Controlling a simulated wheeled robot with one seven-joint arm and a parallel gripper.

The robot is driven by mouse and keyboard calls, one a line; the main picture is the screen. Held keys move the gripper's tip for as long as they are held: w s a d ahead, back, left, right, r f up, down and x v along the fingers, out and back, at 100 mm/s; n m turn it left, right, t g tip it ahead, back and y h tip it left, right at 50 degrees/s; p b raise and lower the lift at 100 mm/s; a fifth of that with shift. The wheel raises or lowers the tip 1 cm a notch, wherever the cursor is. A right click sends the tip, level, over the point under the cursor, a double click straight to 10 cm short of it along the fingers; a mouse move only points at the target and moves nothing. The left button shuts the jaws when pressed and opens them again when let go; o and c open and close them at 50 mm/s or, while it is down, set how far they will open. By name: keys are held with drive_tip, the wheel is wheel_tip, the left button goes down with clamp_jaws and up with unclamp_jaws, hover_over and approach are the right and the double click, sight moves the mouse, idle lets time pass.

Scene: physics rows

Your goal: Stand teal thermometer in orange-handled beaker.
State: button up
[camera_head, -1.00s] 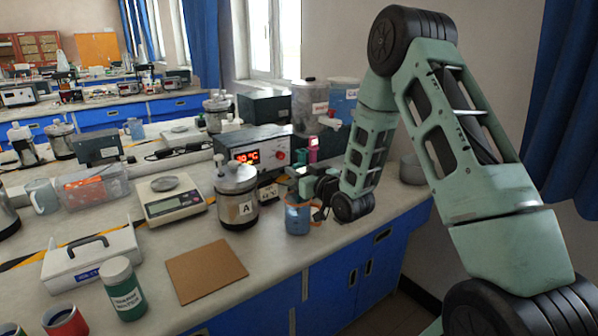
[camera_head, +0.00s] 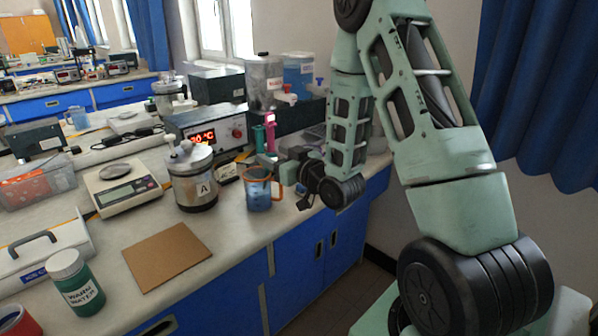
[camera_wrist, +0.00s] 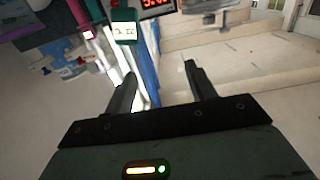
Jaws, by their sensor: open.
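The orange-handled beaker (camera_head: 258,190) stands upright near the bench's front edge, with bluish contents. Its orange handle is on its right side. My gripper (camera_head: 268,162) is just behind and above it to the right, partly hidden by my wrist. Beside a pink upright item is a small teal item (camera_head: 258,137), perhaps the thermometer; it is too small to be sure. In the wrist view, a dark teal block with a pale label (camera_wrist: 125,28) lies beyond the fingers and may be the thermometer's head. My open fingers (camera_wrist: 160,72) hold nothing.
The pink item (camera_head: 270,132) stands behind my gripper. A lidded steel vessel marked A (camera_head: 192,185) is left of the beaker, in front of a red-display unit (camera_head: 205,137). A brown board (camera_head: 165,256) lies at the front; the bench around it is mostly clear.

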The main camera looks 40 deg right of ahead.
drive_tip(key=s+p, duration=0.8)
drive_tip(key=p, duration=0.4)
drive_tip(key=shift+s+d, duration=0.15)
drive_tip(key=shift+s, duration=0.25)
idle(0.5)
